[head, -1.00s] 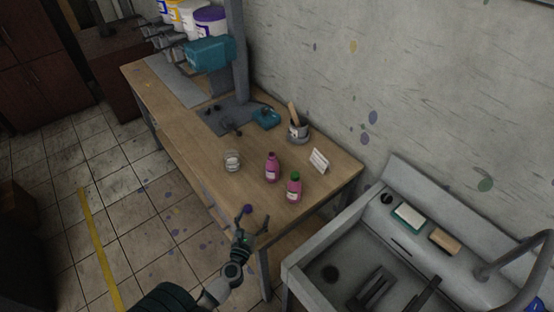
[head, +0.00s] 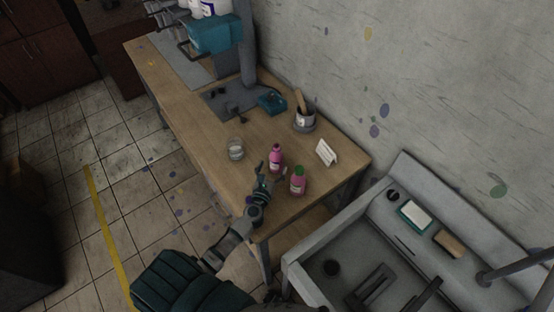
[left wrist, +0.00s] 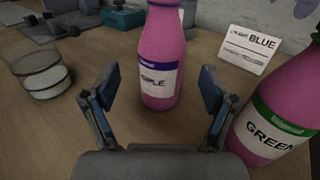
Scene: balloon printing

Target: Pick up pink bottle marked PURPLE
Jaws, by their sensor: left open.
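The pink bottle marked PURPLE (head: 276,156) stands upright on the wooden table, near its front edge. In the left wrist view the PURPLE bottle (left wrist: 161,60) is straight ahead, its label partly readable. My left gripper (head: 272,176) is open just in front of it; in the left wrist view its fingers (left wrist: 156,95) are spread to either side of the bottle's lower part, with nothing held. A second pink bottle marked GREEN (left wrist: 275,110), with a green cap, stands close on the right; it also shows in the head view (head: 298,182). My right gripper is not in view.
A glass jar (head: 236,149) stands left of the bottles. A white card reading BLUE (left wrist: 248,48) stands behind to the right. A pot with a wooden-handled tool (head: 304,120) is farther back. A sink (head: 345,245) is at the lower right.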

